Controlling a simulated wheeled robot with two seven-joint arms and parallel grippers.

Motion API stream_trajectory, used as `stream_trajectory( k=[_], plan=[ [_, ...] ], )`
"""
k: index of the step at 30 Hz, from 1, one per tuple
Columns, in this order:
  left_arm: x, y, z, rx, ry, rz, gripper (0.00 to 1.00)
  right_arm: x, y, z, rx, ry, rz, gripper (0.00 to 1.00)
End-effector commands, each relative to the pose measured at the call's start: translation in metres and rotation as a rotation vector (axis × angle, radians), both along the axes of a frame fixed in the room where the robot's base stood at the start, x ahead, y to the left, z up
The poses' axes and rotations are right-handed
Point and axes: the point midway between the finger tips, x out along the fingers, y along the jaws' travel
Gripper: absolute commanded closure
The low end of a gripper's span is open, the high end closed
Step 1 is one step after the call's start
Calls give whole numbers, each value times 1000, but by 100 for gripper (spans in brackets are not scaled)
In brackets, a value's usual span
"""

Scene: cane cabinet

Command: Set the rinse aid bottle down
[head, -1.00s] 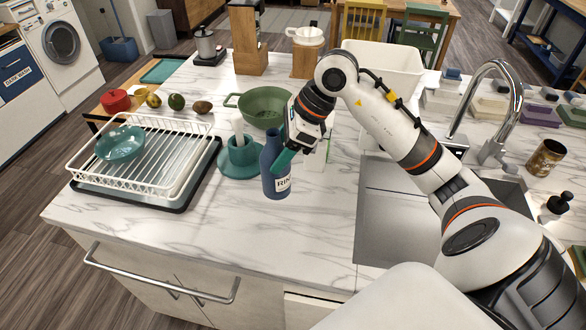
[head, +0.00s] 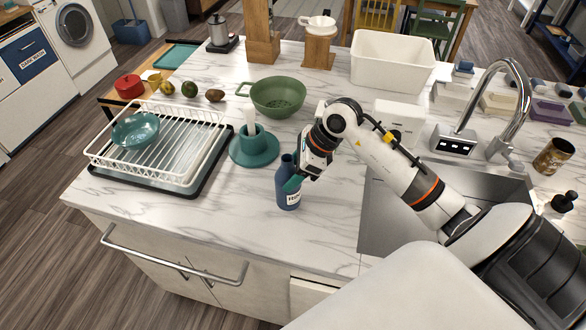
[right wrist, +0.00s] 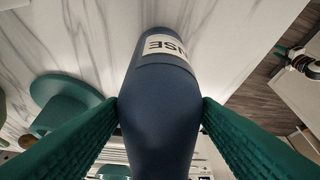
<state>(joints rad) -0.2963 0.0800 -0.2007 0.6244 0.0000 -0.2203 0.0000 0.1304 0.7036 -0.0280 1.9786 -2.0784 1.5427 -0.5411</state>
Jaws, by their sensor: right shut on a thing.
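The rinse aid bottle (head: 287,190) is dark blue with a white label and stands upright at the marble counter, left of the sink. I cannot tell whether its base touches the counter. My right gripper (head: 293,183) is shut on the bottle's upper part, coming from the right. In the right wrist view the bottle (right wrist: 165,105) fills the middle, its label upside down, with a green finger pressed on each side.
A teal cup on a saucer (head: 240,157) stands just left of the bottle. A white dish rack (head: 190,165) is further left, a green colander (head: 277,97) behind. The sink (head: 385,225) lies to the right. Counter in front of the bottle is bare.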

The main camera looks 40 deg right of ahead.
Motion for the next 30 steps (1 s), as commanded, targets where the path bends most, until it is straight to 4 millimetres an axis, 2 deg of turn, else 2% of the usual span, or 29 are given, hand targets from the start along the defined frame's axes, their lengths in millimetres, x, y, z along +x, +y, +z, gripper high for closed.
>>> stream_trajectory(
  k=[4,5,8,20,23,30],
  plan=[
    [-1,0,-4,1,2,-1,68,0,0,-3,0,-2,0,100],
    [-1,0,-3,1,2,-1,68,0,0,-2,0,0,0,41],
    [-2,0,-3,1,4,0,68,0,0,-2,0,0,0,24],
    [-6,1,-2,1,10,0,68,-1,-2,3,-2,0,0,22],
    [-6,1,-8,1,10,0,68,-5,-8,14,-3,-4,-1,22],
    [-6,1,-24,1,10,0,68,-21,-29,59,-5,-4,-1,22]
  ],
)
